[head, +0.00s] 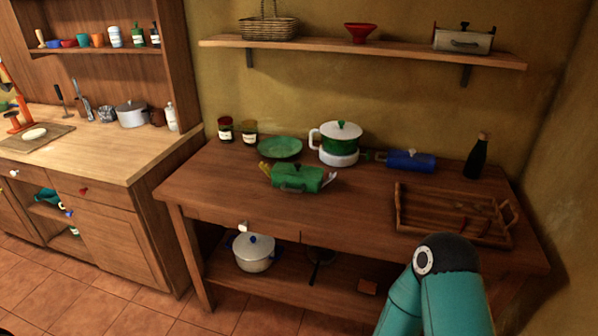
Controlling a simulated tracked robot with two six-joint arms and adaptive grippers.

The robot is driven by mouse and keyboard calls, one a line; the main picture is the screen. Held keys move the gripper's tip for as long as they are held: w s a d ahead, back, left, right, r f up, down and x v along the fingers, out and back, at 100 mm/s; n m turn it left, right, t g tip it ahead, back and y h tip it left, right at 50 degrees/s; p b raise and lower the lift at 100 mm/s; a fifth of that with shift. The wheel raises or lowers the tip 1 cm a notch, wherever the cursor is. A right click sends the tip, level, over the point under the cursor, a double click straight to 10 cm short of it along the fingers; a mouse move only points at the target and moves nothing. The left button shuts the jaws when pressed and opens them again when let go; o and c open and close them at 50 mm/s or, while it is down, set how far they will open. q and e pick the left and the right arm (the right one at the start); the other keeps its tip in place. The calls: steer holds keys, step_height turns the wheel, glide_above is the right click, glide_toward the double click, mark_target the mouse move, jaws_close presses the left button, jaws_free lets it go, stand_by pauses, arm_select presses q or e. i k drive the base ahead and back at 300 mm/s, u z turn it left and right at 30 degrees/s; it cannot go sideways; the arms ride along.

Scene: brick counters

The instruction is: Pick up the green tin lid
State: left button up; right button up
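A green tin (297,178) with a closed-looking top sits near the front middle of the wooden table. A small handle shows on its front, and its lid cannot be clearly told apart from its body at this size. A yellow piece shows at its left end and a pale piece at its right end. A green round dish (281,148) lies just behind it. Neither gripper is in view. Only a teal link of my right arm shows at the lower right.
A green and white pot (340,145) stands behind the tin, with two jars (226,129) to the left. A blue tin (410,160), a dark bottle (477,157) and a wooden tray (403,221) are to the right. The table's left front is clear. A shelf (370,51) hangs above.

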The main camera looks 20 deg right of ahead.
mark_target(297, 169)
steer(key=u, duration=0.05)
steer(key=i, duration=0.9)
